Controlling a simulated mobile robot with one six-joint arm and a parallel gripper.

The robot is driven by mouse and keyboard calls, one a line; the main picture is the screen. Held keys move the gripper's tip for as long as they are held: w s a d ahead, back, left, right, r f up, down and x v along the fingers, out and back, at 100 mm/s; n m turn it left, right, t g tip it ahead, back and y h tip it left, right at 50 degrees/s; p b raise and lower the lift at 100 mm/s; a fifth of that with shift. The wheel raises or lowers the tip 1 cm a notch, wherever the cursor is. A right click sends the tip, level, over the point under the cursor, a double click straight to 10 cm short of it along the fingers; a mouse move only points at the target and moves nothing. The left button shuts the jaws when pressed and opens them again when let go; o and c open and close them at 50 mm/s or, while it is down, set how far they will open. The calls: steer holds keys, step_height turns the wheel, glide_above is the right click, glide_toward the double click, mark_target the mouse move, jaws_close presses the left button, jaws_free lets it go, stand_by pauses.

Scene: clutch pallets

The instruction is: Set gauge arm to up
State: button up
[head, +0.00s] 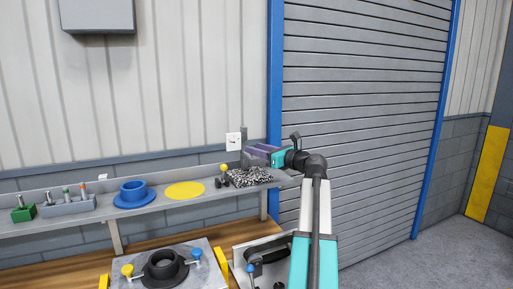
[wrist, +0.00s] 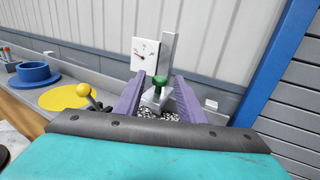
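A white gauge (wrist: 145,55) with a round dial and needle stands by the wall; it shows in the head view as a small white box (head: 233,141). Beside it is an upright grey post (wrist: 168,62), with a green knob (wrist: 160,82) low in front. A lever with a yellow ball (wrist: 83,90) leans up to the left; its ball (head: 223,168) also shows in the head view. I cannot tell for sure which part is the gauge arm. My gripper (wrist: 159,76) has its purple fingers apart, with the green knob seen between them. In the head view my gripper (head: 252,156) is above the shelf's right end.
The speckled block (head: 250,177) lies under my gripper on the grey shelf (head: 70,225). A yellow disc (head: 185,190), a blue ring (head: 133,192) and tool holders (head: 68,206) stand to the left. A black flanged ring (head: 165,266) sits on the bench below.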

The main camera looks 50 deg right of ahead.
steer(key=shift+w, duration=0.6)
jaws_close()
steer(key=shift+r+p, duration=1.15)
steer(key=shift+r, duration=0.2)
jaws_free()
steer(key=shift+s, duration=0.1)
